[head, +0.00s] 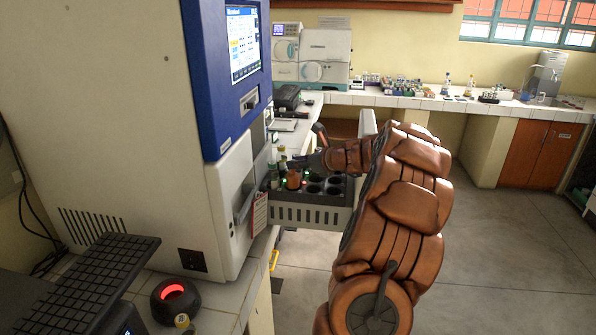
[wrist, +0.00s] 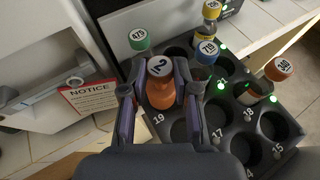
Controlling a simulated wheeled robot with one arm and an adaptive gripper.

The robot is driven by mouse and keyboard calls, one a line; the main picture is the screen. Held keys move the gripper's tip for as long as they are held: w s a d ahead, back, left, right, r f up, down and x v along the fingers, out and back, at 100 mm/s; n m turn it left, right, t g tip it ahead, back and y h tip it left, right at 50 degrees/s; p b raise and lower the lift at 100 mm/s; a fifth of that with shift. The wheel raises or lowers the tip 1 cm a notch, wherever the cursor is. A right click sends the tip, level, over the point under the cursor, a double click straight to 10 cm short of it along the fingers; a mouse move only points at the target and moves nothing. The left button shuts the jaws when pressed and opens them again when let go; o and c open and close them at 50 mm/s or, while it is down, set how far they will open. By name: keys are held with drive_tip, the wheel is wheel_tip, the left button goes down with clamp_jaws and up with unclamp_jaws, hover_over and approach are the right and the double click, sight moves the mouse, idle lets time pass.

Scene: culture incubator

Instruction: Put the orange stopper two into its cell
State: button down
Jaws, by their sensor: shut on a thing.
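The orange stopper two (wrist: 160,92), with a white top marked 2, is between the fingers of my gripper (wrist: 160,82) in the wrist view. The fingers are shut on its two sides. It is upright over the left part of the dark tray of round cells (wrist: 203,156), near the number 19. The cell beneath it is hidden, and I cannot tell how far it is inside. In the head view the orange stopper (head: 293,179) shows at the tray (head: 310,216), below my gripper (head: 304,162).
Bottles with green (wrist: 140,40), blue (wrist: 206,50), yellow (wrist: 211,10) and orange (wrist: 278,69) caps stand around the stopper. Several front cells are empty, and green lights glow by some cells. The incubator (head: 225,110) with a notice (wrist: 88,98) stands close on the left.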

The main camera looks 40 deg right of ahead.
sight(295, 172)
drive_tip(key=shift+w+d, duration=0.15)
drive_tip(key=shift+w, duration=0.05)
drive_tip(key=shift+f+p, duration=0.45)
drive_tip(key=shift+f, duration=1.3)
drive_tip(key=shift+f, duration=0.25)
drive_tip(key=c, duration=0.9)
unclamp_jaws()
drive_tip(key=shift+o, duration=0.2)
drive_tip(key=shift+r, duration=0.25)
drive_tip(key=b+v, duration=0.2)
drive_tip(key=v, duration=1)
drive_tip(key=shift+b, duration=0.3)
